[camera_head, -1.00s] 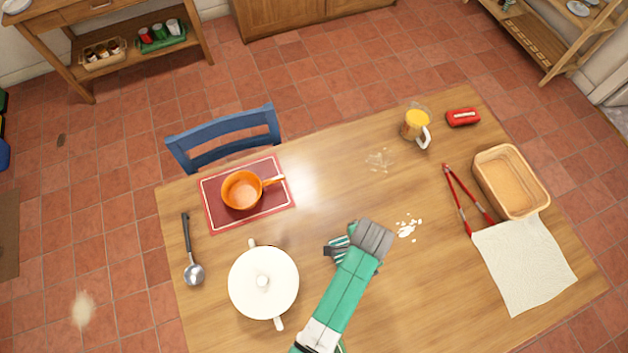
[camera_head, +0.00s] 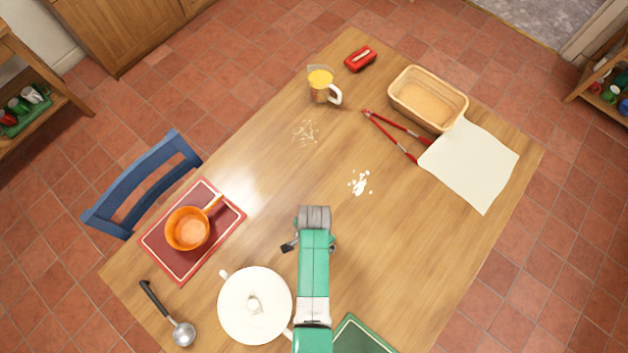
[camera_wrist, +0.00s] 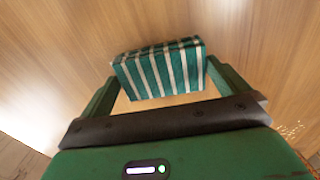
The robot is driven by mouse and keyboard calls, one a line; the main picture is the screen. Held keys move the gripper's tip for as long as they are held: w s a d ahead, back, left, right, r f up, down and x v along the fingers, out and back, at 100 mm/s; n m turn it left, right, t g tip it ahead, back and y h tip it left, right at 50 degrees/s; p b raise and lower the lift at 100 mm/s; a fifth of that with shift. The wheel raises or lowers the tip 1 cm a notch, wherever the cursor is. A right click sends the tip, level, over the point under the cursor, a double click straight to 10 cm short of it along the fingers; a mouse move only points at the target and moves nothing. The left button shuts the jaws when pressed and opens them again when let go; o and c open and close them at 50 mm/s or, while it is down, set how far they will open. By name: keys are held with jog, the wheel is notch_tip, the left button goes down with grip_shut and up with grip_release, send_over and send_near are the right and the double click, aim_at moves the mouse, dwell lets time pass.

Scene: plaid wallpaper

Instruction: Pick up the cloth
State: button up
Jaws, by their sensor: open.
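A green-and-white striped folded cloth (camera_wrist: 160,72) lies on the wooden table in the wrist view. My gripper (camera_wrist: 162,78) is open, with one finger at each side of the cloth's near part. I cannot tell whether the fingers touch it. In the head view my gripper (camera_head: 310,245) is low over the middle of the table, and my arm hides most or all of the striped cloth. A pale flat sheet (camera_head: 470,163), cloth or paper, lies at the right of the table, apart from my gripper.
A white lidded pot (camera_head: 240,310) stands close left of my arm, and a green board (camera_head: 360,340) lies at the near edge. White crumbs (camera_head: 360,183) lie ahead. The table's right middle is clear.

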jog(key=c, duration=0.6)
jog(key=shift+r, duration=0.45)
jog(key=r, duration=0.2)
jog(key=p, duration=0.1)
jog(key=shift+s+d+r, duration=0.25)
jog(key=shift+s+r, duration=0.1)
jog(key=shift+r, duration=0.05)
jog(key=s+d, duration=0.3)
jog(key=s, duration=0.1)
jog(key=s+d+r, duration=0.1)
jog(key=s+d, duration=0.2)
jog(key=s, duration=0.1)
jog(key=s+d+p, duration=0.1)
jog(key=s+d, duration=0.2)
jog(key=s, duration=0.1)
jog(key=shift+r, duration=0.15)
